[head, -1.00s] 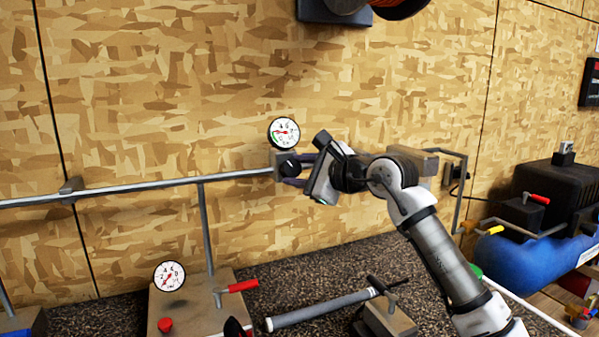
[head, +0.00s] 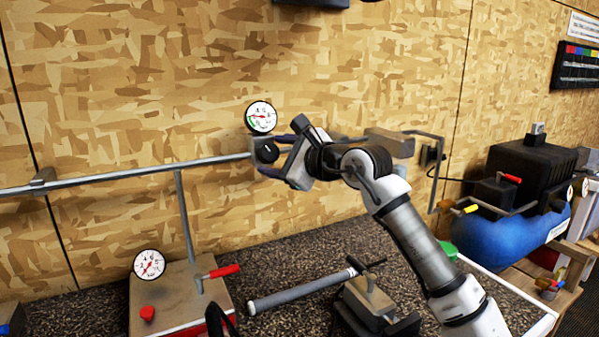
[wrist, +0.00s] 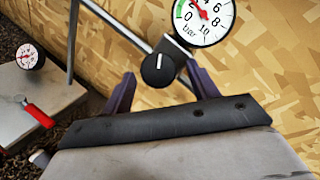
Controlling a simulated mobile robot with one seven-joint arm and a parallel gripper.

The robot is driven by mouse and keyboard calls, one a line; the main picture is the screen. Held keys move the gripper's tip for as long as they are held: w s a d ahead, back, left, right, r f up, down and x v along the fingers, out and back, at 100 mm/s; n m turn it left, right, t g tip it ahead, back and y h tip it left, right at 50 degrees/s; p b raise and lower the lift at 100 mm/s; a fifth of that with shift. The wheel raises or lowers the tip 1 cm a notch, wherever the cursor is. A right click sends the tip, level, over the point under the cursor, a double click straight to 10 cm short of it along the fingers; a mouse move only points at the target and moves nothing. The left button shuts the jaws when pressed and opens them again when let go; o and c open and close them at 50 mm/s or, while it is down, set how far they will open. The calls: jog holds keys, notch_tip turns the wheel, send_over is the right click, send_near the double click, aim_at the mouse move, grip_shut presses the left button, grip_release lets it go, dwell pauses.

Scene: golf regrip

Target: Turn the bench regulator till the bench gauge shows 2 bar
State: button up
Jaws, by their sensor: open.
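The regulator knob (head: 265,151) is black and round, at the end of the wall pipe. In the wrist view the knob (wrist: 158,70) has a white mark pointing nearly straight up. A round white gauge (head: 261,117) sits just above it. In the wrist view this gauge (wrist: 203,20) has a green band at its low end and a red needle pointing to the upper left; the top edge cuts it off and I cannot read it exactly. My gripper (head: 273,155) is open, its fingers on either side of the knob. I see no finger contact in the wrist view.
A second gauge (head: 148,264) stands on a box with a red button (head: 147,314) and a red-handled valve (head: 222,271). A grey tube (head: 300,293) lies by a clamp (head: 368,300). A blue compressor tank (head: 520,235) is at right.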

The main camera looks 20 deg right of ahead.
jog(key=m+p, duration=0.1)
jog(key=m+t+h+p, duration=0.1)
jog(key=m, duration=0.1)
jog(key=m+p, duration=0.1)
jog(key=m, duration=0.1)
jog(key=shift+s+a+r+t+h+p, duration=0.1)
jog(key=shift+a+t+h+p, duration=0.2)
jog(key=shift+t+h, duration=0.1)
jog(key=m+h+p, duration=0.1)
jog(key=m+p, duration=0.1)
jog(key=p, duration=0.1)
jog(key=m+h+p, duration=0.1)
jog(key=m+p, duration=0.1)
jog(key=p, duration=0.1)
jog(key=m+h+p, duration=0.1)
jog(key=m+p, duration=0.1)
jog(key=p, duration=0.1)
jog(key=shift+a+r+m+t, duration=0.1)
jog(key=shift+a+m+t, duration=0.15)
jog(key=shift+m+t, duration=0.15)
jog(key=s+f+b, duration=0.1)
jog(key=s+b, duration=0.1)
jog(key=shift+s+d+f+b, duration=0.1)
jog(key=shift+d+f+b, duration=0.05)
jog(key=shift+b, duration=0.2)
jog(key=s+b, duration=0.4)
jog(key=s, duration=0.7)
jog(key=shift+s+d+r+b, duration=0.25)
jog(key=shift+s+r+b, duration=0.05)
jog(key=shift+f, duration=0.1)
